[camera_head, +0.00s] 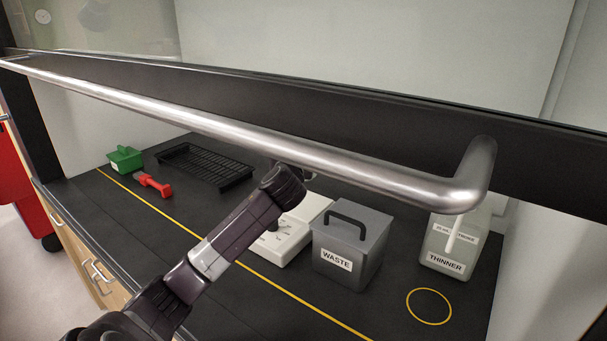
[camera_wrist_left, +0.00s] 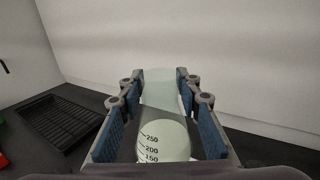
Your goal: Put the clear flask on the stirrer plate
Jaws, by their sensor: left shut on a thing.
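The clear flask (camera_wrist_left: 165,140) is between the blue-padded fingers of my left gripper (camera_wrist_left: 160,80) in the left wrist view. Its graduation marks, 150 to 250, face the camera. My left gripper is shut on it. In the head view my left arm reaches in from below, and its gripper is mostly hidden behind the metal handle bar, so the flask cannot be made out there. The stirrer plate (camera_head: 287,240) is a white unit on the dark bench, partly covered by my left arm and beside the waste box. My right gripper is not in view.
A metal handle bar (camera_head: 240,130) crosses in front of the bench. A grey waste box (camera_head: 345,245) and a thinner container (camera_head: 447,245) stand right of the stirrer. A black rack (camera_head: 205,165), red tool (camera_head: 155,185) and green caddy (camera_head: 125,158) lie left. A yellow ring (camera_head: 408,307) marks bare bench.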

